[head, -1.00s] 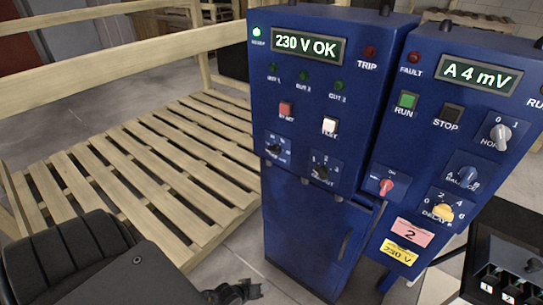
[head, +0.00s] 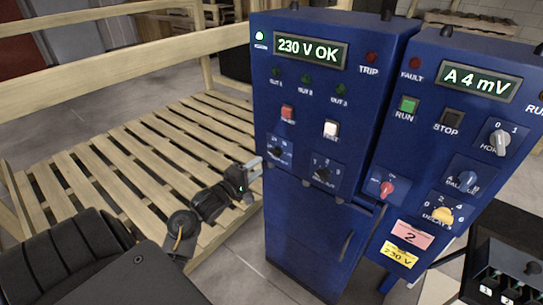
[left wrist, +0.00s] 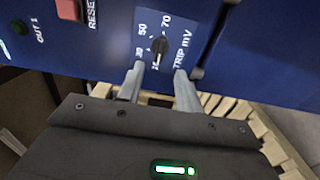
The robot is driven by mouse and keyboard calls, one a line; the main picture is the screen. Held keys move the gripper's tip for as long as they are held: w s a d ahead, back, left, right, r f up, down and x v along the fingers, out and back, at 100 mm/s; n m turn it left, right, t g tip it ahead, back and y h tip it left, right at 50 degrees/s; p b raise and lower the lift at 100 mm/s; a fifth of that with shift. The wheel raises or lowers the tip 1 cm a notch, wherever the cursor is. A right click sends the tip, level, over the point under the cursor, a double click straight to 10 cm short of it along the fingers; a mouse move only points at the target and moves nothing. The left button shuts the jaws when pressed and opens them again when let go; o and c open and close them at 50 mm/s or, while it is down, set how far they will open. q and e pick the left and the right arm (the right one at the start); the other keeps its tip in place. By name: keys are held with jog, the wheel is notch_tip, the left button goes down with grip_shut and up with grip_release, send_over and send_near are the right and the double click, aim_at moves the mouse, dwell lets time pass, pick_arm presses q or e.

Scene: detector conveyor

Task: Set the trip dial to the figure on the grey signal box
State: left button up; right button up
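The trip dial (head: 276,151) is a small black knob low on the left blue cabinet (head: 310,110). In the left wrist view the dial (left wrist: 158,48) has figures around it, 30, 50 and 70 readable, beside the label TRIP mV. A lower figure is too small to read surely. Its pale pointer line looks roughly downward in that view. My left gripper (head: 256,167) is just left of and below the dial. In the left wrist view its fingers (left wrist: 158,77) are apart, one each side below the dial, with nothing between them. I see no grey signal box. My right gripper is not in view.
Red reset (head: 287,112) and white test (head: 330,128) buttons sit above the dial; another black dial (head: 322,173) is to its right. The right blue cabinet (head: 440,130) shows A 4 mV. A dark box (head: 505,260) is at lower right. A wooden pallet (head: 130,160) lies left.

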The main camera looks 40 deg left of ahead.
aim_at(273, 155)
pick_arm(q)
jog(key=w, duration=0.8)
jog(key=shift+w+a+p, duration=0.1)
jog(key=shift+w+p, duration=0.1)
jog(key=shift+p, duration=0.2)
jog(key=c, duration=0.6)
